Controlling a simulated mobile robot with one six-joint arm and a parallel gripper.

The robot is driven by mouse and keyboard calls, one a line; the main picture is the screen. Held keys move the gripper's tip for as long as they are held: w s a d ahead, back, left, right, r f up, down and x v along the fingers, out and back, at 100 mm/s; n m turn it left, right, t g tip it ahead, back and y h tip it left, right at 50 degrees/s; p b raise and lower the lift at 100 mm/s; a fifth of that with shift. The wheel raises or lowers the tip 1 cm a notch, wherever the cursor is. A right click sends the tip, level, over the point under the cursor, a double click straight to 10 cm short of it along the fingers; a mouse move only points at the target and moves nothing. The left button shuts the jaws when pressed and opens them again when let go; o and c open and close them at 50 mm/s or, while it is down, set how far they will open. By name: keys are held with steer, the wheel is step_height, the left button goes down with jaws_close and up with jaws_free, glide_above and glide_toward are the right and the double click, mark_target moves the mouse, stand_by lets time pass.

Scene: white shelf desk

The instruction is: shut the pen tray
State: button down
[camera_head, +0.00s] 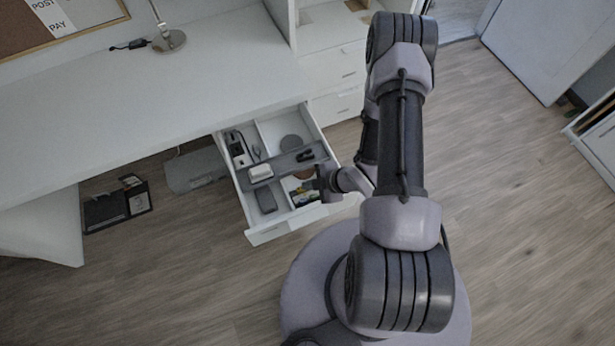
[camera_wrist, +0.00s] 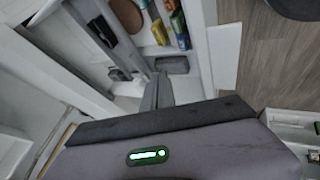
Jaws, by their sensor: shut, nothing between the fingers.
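A white drawer (camera_head: 270,234) stands pulled out from under the desk. A shallow dark grey tray (camera_head: 283,164) lies across its inside, about midway between front and back, with a white box (camera_head: 261,173) and a small black item (camera_head: 305,155) on it. I take this to be the pen tray. My gripper (camera_head: 325,182) is at the right side of the drawer, close to the tray's right end; I cannot tell whether they touch. In the wrist view, my gripper (camera_wrist: 158,88) is shut and empty, pointing into the drawer. The arm hides part of the drawer's right side.
A closed white drawer unit (camera_head: 336,75) stands behind on the right. A black organiser (camera_head: 117,204) lies on the floor at left.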

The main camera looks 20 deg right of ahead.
steer(key=b+x, duration=0.2)
steer(key=x, duration=0.6)
steer(key=shift+s, duration=0.1)
steer(key=w+b, duration=0.1)
steer(key=w, duration=0.1)
steer(key=shift+w+d+r, duration=0.1)
steer(key=shift+w, duration=0.3)
steer(key=shift+w+r, duration=0.1)
steer(key=shift+w, duration=0.45)
steer(key=shift+w, duration=0.1)
